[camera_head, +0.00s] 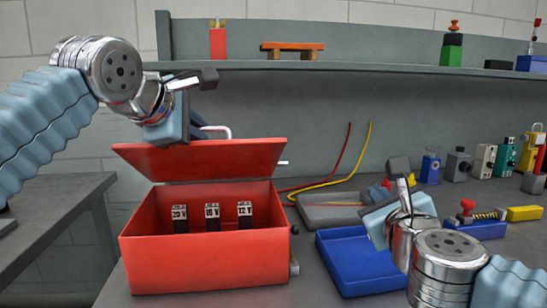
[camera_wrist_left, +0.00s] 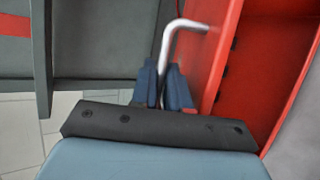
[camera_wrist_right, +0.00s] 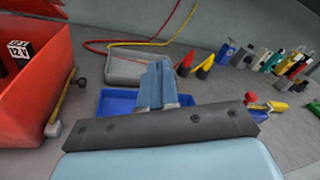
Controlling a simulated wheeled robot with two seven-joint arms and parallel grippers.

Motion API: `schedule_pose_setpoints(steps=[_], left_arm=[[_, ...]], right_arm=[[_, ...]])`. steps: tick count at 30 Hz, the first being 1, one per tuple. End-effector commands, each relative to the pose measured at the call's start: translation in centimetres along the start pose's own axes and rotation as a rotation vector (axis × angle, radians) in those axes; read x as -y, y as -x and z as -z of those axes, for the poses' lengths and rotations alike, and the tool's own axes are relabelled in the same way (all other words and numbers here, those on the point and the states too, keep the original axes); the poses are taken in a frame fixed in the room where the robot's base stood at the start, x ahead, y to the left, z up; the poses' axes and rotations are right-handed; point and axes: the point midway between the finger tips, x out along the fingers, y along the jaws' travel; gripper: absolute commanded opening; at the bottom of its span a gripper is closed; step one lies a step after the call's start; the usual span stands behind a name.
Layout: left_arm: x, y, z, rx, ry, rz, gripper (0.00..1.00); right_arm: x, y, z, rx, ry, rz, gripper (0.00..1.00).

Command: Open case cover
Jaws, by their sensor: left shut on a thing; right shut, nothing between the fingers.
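The red case (camera_head: 205,262) stands on the bench with its cover (camera_head: 215,160) raised and tilted back. Several black parts with white 12 V labels stand inside it (camera_head: 211,216). My left gripper (camera_head: 195,130) is at the cover's upper left, shut on the metal handle (camera_head: 218,129). In the left wrist view the fingers (camera_wrist_left: 165,88) close around the bent handle (camera_wrist_left: 170,42) beside the red cover (camera_wrist_left: 212,60). My right gripper (camera_head: 392,200) is shut and empty, above the blue tray. It also shows in the right wrist view (camera_wrist_right: 160,80).
A blue tray (camera_head: 345,280) and a grey tray (camera_head: 320,214) lie right of the case. Red and yellow cables (camera_head: 345,165) run behind. Several small coloured devices (camera_head: 480,160) line the right of the bench. A shelf (camera_head: 360,67) crosses behind the case.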

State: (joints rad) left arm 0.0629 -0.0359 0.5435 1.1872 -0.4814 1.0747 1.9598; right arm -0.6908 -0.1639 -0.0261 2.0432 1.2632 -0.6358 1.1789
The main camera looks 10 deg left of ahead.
Motion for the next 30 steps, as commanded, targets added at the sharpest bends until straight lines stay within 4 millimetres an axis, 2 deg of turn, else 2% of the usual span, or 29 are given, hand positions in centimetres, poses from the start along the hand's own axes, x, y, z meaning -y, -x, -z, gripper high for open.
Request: schedule_pose_setpoints(steps=[1,3,6,9,12,14,17,30], left_arm=[[0.1,-0.1,0.1,-0.001,0.001,0.002,0.0],[0.1,-0.1,0.1,-0.001,0.001,0.002,0.0],[0.1,-0.1,0.1,-0.001,0.001,0.002,0.0],[0.1,-0.1,0.1,-0.001,0.001,0.002,0.0],[0.0,-0.1,0.1,-0.002,0.001,0.002,0.0],[0.0,-0.1,0.1,-0.002,0.001,0.001,0.0],[0.0,-0.1,0.1,-0.002,0.001,0.001,0.0],[0.0,-0.1,0.1,-0.002,0.001,0.001,0.0]], right_arm=[[-3.3,2.2,-2.1,0.047,-0.068,-0.029,0.0],[-6.8,5.5,-4.5,0.105,-0.181,-0.057,0.0],[-10.2,9.7,-6.8,0.177,-0.311,-0.093,0.0],[-12.1,12.7,-8.0,0.225,-0.403,-0.123,0.0],[-13.0,14.2,-8.6,0.25,-0.456,-0.139,0.0],[-13.2,14.3,-8.8,0.257,-0.469,-0.143,0.0],[-13.3,13.4,-9.1,0.257,-0.476,-0.143,0.0],[-14.0,4.7,-11.5,0.255,-0.473,-0.142,0.0]])
